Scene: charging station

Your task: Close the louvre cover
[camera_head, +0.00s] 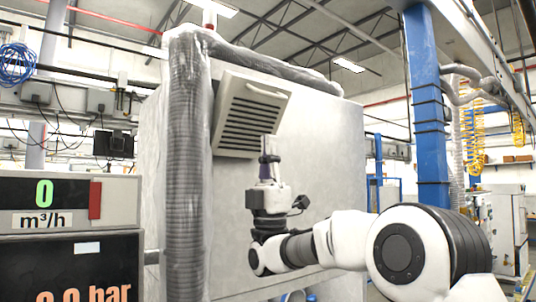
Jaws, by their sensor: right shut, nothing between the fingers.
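The louvre cover (249,117) is a light grey slatted panel on the upper front of the big white cabinet. It is tilted away from the cabinet face, with a pale handle bar (266,91) near its top edge. My right gripper (269,158) points upward in front of the cover's lower right corner, with shut, empty fingers. In the picture its fingertips overlap the cover's lower edge; I cannot tell whether they touch. My left gripper is out of view.
The white cabinet (325,150) fills the middle. A grey ribbed hose (184,190) runs down its left side. A display unit (68,205) stands at the left front. A blue column (427,110) rises at the right.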

